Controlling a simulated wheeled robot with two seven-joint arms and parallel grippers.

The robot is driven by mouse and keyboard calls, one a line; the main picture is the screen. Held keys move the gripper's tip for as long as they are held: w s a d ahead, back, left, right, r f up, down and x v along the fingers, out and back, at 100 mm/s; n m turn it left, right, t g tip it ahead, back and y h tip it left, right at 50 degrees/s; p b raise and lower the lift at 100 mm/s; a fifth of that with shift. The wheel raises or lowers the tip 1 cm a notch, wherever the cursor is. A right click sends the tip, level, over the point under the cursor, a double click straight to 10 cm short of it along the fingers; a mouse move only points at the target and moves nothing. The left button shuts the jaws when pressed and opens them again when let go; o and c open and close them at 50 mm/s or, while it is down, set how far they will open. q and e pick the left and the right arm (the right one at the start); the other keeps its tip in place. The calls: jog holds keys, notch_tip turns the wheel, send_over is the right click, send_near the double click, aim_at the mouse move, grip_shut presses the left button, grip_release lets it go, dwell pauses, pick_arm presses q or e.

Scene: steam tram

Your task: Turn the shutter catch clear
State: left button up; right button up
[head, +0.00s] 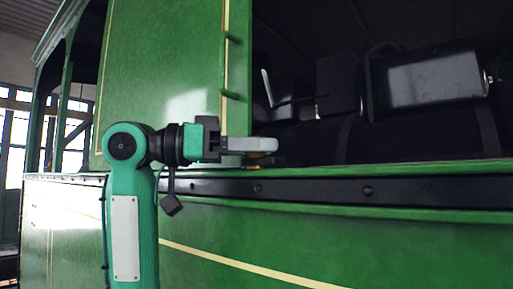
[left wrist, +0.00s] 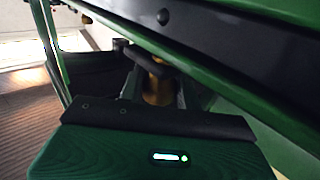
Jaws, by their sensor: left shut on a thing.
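The green shutter panel (head: 165,65) stands upright left of the opening, with a green handle (head: 227,66) near its right edge. The catch (head: 255,156) is a small brass-coloured piece at the sill by the shutter's lower right corner, mostly hidden by my fingers. My left gripper (head: 264,146) reaches in from the left, level with the sill, and is shut on the catch. In the left wrist view the brass catch (left wrist: 157,90) shows beyond the dark gripper body, at the gripper fingers. Its exact angle is hard to tell. My right gripper is not in view.
A black riveted rail (head: 370,190) runs along the green tram side below the sill (head: 400,170). Right of the shutter the opening is dark, with a black box-like part (head: 425,80) and a pale lever (head: 267,88) inside. A green post (head: 58,125) stands at left.

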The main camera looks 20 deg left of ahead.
pick_arm(q)
jog(key=o, duration=0.6)
jog(key=shift+c, duration=0.2)
jog(key=shift+o, duration=0.5)
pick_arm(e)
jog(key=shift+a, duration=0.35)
pick_arm(q)
jog(key=shift+a, duration=0.1)
jog(key=shift+s+a, duration=0.1)
jog(key=shift+a, duration=0.1)
jog(key=b+v, duration=0.6)
jog(key=v, duration=0.7)
jog(key=shift+a, duration=0.2)
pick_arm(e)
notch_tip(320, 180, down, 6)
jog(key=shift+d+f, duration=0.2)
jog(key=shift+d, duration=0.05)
